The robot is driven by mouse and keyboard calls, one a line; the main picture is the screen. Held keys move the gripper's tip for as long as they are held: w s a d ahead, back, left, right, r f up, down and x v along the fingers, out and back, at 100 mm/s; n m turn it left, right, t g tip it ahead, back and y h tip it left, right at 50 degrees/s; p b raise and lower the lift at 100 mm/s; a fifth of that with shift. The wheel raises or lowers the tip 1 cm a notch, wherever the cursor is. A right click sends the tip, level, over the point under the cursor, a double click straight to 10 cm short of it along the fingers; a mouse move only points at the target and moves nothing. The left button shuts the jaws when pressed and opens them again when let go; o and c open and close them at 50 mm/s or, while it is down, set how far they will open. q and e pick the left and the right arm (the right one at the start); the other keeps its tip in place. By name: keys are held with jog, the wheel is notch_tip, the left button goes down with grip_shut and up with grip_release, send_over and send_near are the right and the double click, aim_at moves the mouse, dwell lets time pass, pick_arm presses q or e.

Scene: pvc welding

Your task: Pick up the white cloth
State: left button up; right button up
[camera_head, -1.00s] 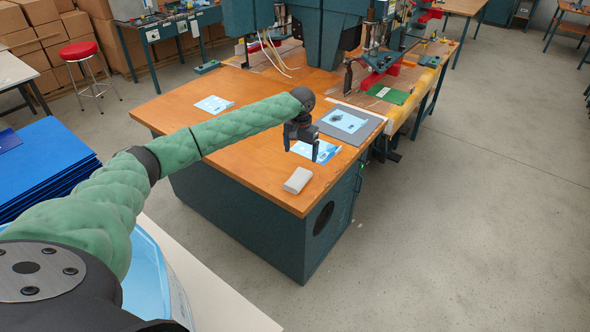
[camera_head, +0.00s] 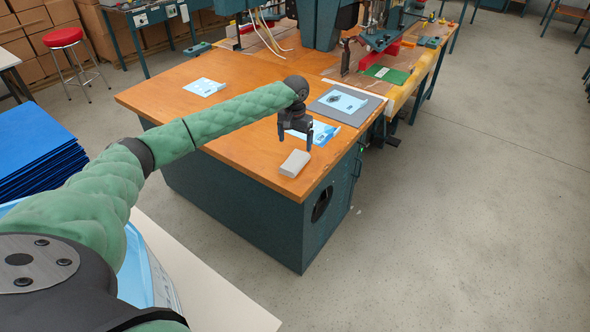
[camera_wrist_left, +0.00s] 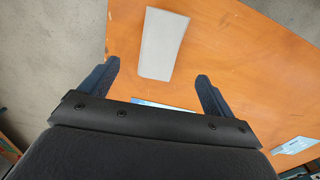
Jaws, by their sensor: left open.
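The white cloth (camera_head: 295,163) is a small, pale, folded block lying on the orange wooden tabletop near its front right corner. In the left wrist view the cloth (camera_wrist_left: 162,44) lies beyond the fingertips, between their lines and nearer the left finger. My left gripper (camera_head: 296,146) is above the table, just behind the cloth in the head view. Its two fingers are spread apart with nothing between them, as the left wrist view also shows (camera_wrist_left: 158,72). My right gripper is in neither view.
The wooden table (camera_head: 225,133) also holds a blue-white sheet (camera_head: 318,133) behind the gripper, a grey mat (camera_head: 362,108) with another sheet, and a further sheet (camera_head: 204,87) at left. Machinery (camera_head: 325,20) stands at the back. The tabletop left of the cloth is clear.

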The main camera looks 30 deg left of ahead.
aim_at(295, 160)
pick_arm(q)
jog(key=shift+f+b, duration=0.4)
jog(key=shift+f, duration=0.6)
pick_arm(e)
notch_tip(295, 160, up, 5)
pick_arm(q)
jog(key=shift+f+p, duration=0.45)
jog(key=shift+f, duration=0.8)
notch_tip(295, 160, down, 4)
jog(key=shift+p, duration=1)
jog(key=shift+f, duration=0.5)
jog(key=c, duration=1.1)
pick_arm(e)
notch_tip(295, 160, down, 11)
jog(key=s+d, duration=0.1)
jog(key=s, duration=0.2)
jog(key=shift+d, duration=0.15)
